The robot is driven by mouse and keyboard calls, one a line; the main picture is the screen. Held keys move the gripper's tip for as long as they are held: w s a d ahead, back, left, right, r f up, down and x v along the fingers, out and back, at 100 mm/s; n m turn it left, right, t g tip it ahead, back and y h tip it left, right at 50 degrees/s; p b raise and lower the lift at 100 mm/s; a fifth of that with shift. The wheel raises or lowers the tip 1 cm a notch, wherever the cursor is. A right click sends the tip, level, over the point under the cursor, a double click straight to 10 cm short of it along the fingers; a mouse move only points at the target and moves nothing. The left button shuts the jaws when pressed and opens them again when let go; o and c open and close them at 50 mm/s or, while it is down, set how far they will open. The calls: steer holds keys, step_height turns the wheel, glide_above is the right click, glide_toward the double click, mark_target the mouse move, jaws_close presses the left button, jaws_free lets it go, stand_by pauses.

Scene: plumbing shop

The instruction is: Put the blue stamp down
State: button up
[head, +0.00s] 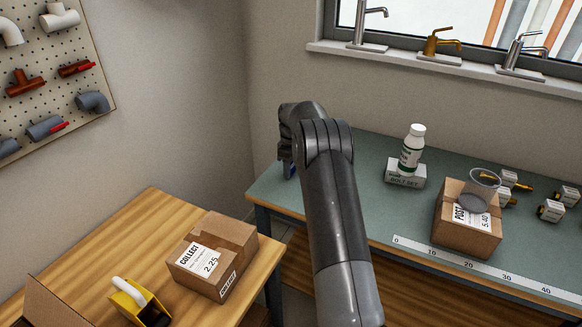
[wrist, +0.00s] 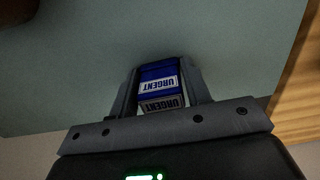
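The blue stamp (wrist: 158,72), with white labels reading URGENT, is between the two fingers of my gripper (wrist: 161,82) in the wrist view. The fingers are against its sides and it is held. The green-grey worktop (wrist: 90,75) fills the view beyond the stamp; I cannot tell whether the stamp touches it. In the head view my own arm hides most of the gripper, at the left end of the green-grey worktop (head: 375,160). Only a small bit of blue shows there.
A white bottle (head: 412,150) stands on a BOLT SET box (head: 405,173). A ruler strip (head: 480,274) runs along the front edge. A wooden table (head: 150,215) at left bears a COLLECT carton (head: 213,252).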

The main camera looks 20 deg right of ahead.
steer(key=o, duration=0.3)
step_height(320, 180, up, 12)
steer(key=shift+r, duration=0.2)
steer(key=s+a+r+m+t, duration=0.15)
steer(key=s+a+r, duration=0.25)
steer(key=s+r, duration=0.55)
steer(key=s+a+r+m+t, duration=0.1)
steer(key=s+a+r+m, duration=0.35)
steer(key=s, duration=0.75)
steer(key=s+a+f+m+t, duration=0.1)
steer(key=s, duration=0.8)
steer(key=s+a+f+m+t, duration=0.1)
steer(key=s+a, duration=0.1)
steer(key=s, duration=0.7)
steer(key=s+a+f+m+t, duration=0.1)
steer(key=s+f, duration=0.1)
steer(key=s, duration=0.7)
steer(key=shift+a, duration=0.3)
